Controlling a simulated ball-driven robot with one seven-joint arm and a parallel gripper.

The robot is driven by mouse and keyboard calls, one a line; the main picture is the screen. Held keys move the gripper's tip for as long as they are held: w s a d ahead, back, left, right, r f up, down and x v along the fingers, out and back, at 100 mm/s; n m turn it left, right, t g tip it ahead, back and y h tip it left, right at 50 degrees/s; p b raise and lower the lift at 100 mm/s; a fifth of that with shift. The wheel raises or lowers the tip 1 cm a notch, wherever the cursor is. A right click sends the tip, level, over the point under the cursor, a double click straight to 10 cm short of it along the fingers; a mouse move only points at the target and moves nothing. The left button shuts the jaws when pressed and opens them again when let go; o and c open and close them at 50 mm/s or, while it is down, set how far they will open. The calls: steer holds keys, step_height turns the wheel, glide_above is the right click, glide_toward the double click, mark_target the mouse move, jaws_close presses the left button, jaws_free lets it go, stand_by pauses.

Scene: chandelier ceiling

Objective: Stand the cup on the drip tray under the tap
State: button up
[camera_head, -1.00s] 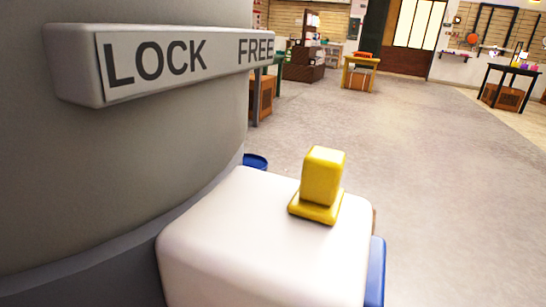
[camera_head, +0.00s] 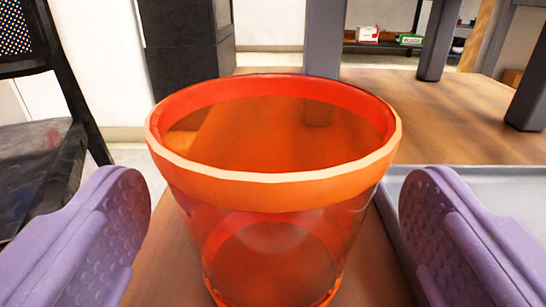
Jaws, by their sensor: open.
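A see-through orange cup (camera_head: 275,215) stands upright in the middle of the view, close to the camera, on a brown wooden surface (camera_head: 170,285). My gripper (camera_head: 272,235) is open, with one purple finger on each side of the cup. A gap shows between each finger and the cup wall. A grey tray-like surface with a raised edge (camera_head: 480,180) lies to the right, partly behind the right finger; I cannot tell for certain that it is the drip tray. No tap can be made out.
A black frame with a mesh panel (camera_head: 15,35) stands at the left. A dark block (camera_head: 187,60) and grey legs (camera_head: 437,40) stand behind the cup. Small red and green boxes (camera_head: 368,34) sit on a far shelf. Bare wood (camera_head: 440,120) shows at the back right.

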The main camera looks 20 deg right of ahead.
steer(key=shift+b+x, duration=0.35)
steer(key=shift+x, duration=1.05)
steer(key=c, duration=1.2)
steer(key=shift+o, duration=0.2)
steer(key=shift+r, duration=0.25)
